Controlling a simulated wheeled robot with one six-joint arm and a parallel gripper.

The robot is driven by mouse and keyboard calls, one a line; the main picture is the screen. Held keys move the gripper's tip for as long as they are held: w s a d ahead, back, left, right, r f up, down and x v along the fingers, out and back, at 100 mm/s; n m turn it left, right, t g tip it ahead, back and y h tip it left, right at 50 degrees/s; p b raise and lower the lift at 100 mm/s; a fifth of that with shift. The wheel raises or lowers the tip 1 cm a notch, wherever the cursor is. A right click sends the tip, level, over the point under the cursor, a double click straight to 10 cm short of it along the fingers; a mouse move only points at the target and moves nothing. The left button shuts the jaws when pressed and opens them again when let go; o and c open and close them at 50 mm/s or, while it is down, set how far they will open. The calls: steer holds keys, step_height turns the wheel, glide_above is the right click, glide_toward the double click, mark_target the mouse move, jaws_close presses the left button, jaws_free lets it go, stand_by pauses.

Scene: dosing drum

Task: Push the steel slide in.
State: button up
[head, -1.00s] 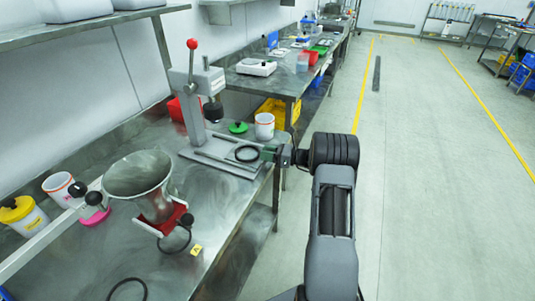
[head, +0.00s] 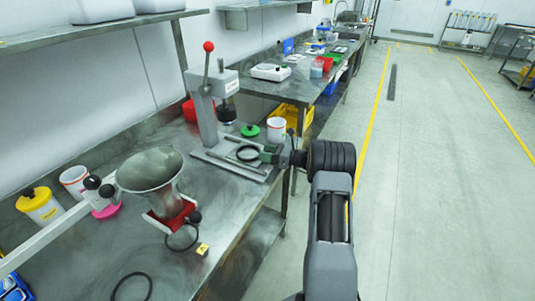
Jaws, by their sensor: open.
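The steel slide (head: 236,158) lies between rails on the grey base of the lever press (head: 207,115), with a black ring (head: 247,153) on it. The ring sits to the right of the press column, out from under the dark press head (head: 226,113). My gripper (head: 268,153) is at the outer right end of the slide, close behind the ring. Its jaws are open and small in the picture. Whether they touch the slide cannot be told. The press lever with its red ball (head: 208,46) stands raised.
A steel funnel (head: 150,170) on a red stand is on the bench to the left. A white tub (head: 276,130) and a green lid (head: 250,130) are just behind the slide. A yellow-lidded tub (head: 40,204) is at far left.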

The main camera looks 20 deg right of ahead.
steer(key=b+v, duration=0.1)
steer(key=v, duration=1.2)
steer(key=shift+s+d, duration=0.25)
steer(key=shift+d, duration=0.1)
